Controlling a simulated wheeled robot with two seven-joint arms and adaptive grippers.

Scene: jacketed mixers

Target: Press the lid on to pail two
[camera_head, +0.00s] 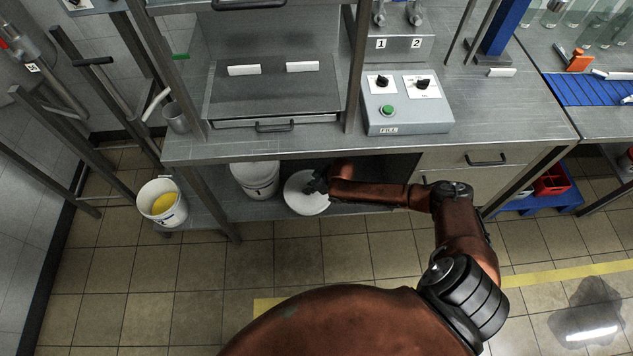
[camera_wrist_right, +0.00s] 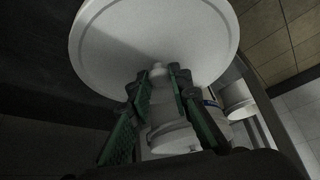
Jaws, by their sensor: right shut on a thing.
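A round white lid (camera_head: 305,196) shows at the front of the low shelf under the bench. It fills the top of the right wrist view (camera_wrist_right: 150,35). My right gripper (camera_head: 316,184) is at the lid's right side, shut on it; its green-padded fingers reach the lid's near edge in the wrist view (camera_wrist_right: 168,74). A white pail (camera_head: 256,180) stands on the shelf just left of the lid. Pails also show past the fingers in the wrist view (camera_wrist_right: 172,137). Pail numbers are not readable, and I cannot tell whether a pail is under the lid. My left gripper is out of view.
A white bucket with yellow contents (camera_head: 162,204) stands at the left. The steel bench (camera_head: 300,148) overhangs the low shelf (camera_head: 365,208), with a post (camera_head: 215,205) left of the pails. The fill control box (camera_head: 408,105) sits on top.

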